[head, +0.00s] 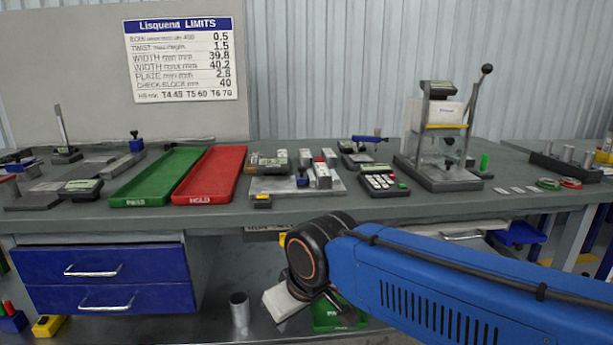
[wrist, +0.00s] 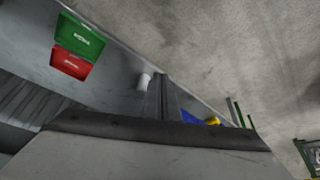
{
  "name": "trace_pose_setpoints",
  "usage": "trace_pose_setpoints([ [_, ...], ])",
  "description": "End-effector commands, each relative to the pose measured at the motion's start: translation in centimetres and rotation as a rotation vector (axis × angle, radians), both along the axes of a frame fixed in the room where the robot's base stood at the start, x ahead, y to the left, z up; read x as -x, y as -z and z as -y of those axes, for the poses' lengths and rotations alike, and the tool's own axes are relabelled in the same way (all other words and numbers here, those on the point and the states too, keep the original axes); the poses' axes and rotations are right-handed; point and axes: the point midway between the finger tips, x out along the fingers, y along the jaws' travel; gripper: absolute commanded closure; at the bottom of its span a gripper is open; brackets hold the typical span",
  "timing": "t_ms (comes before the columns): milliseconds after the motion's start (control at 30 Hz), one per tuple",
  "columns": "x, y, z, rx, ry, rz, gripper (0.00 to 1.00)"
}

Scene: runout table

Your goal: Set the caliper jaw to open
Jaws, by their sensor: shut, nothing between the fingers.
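Which item is the caliper is hard to tell at this size. A small tool with a blue part (head: 370,138) lies at the back middle of the bench, beside a small display unit (head: 348,147), and may be it. Its jaw is too small to read. My gripper (wrist: 161,78) shows in the wrist view with its two fingers together, shut and empty. In the head view my arm reaches in from the right, below the bench's front edge, and the fingertips cannot be made out. The bench tools are well above and behind my gripper. No caliper shows in the wrist view.
A metal cup (head: 239,308) stands below, near my arm.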

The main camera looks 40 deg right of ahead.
Motion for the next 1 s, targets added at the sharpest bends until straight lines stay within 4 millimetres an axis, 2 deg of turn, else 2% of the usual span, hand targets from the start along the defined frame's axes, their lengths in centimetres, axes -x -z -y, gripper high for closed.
trace_pose_setpoints([
  [300, 0.0, 0.0, 0.0, 0.0, 0.0, 0.0, 1.0],
  [467, -0.6, -1.0, 0.2, -0.01, 0.031, -0.006, 0.63],
  [567, -2.0, -3.3, 0.7, -0.036, 0.111, -0.022, 0.63],
  [767, -6.4, -10.8, 2.7, -0.12, 0.388, -0.071, 0.63],
  [1000, -11.7, -19.3, 6.0, -0.215, 0.747, -0.128, 0.63],
])
